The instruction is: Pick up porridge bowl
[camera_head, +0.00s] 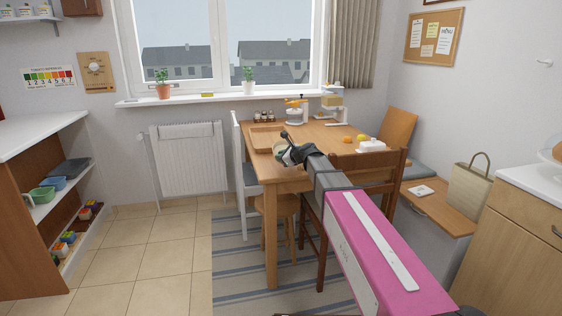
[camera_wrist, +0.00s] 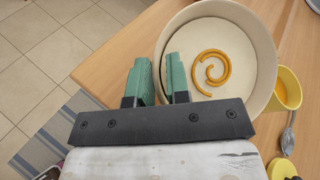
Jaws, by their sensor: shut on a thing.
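The porridge bowl (camera_wrist: 215,40) is a round cream bowl with an orange-yellow spiral on its inside floor. It fills the upper right of the wrist view. My gripper (camera_wrist: 161,77) has its green-padded fingers on either side of the bowl's left rim, one finger outside and one inside, shut on the wall. In the head view my gripper (camera_head: 288,156) reaches the near left part of the table, and the bowl (camera_head: 279,150) shows only as a small pale piece, mostly hidden behind it. I cannot tell whether the bowl touches the table.
On the wooden table (camera_head: 318,131), a yellow cup (camera_wrist: 287,88) and a spoon (camera_wrist: 288,135) are close right of the bowl. A wooden tray (camera_head: 267,138) is behind. Fruit (camera_head: 361,137) and a white dish (camera_head: 371,145) are further right. A brown chair (camera_head: 368,162) stands at the near side.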

